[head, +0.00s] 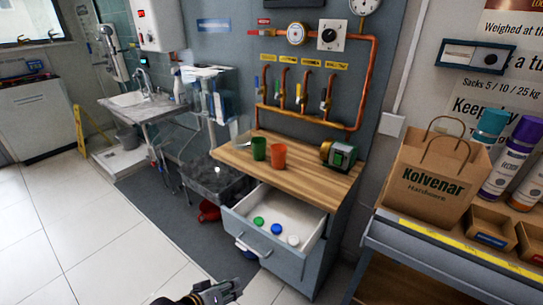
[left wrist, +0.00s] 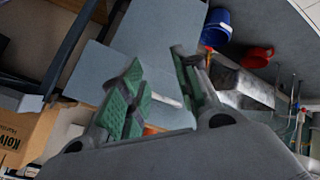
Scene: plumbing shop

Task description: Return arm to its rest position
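My left gripper (head: 222,290) shows at the bottom edge of the head view, low in front of the grey cabinet and above the floor. In the left wrist view its two green-padded fingers (left wrist: 160,95) stand apart, with nothing held between them. Most of the left arm is outside the head view. My right gripper and arm are in neither view.
An open drawer (head: 240,208) juts out from the cabinet, holding green, blue and white round items. A green cup (head: 259,148) and an orange cup (head: 278,156) stand on the wooden top (head: 315,177). A shelf with a Kolvenar bag (head: 425,172) is right. Tiled floor (head: 80,240) is clear left.

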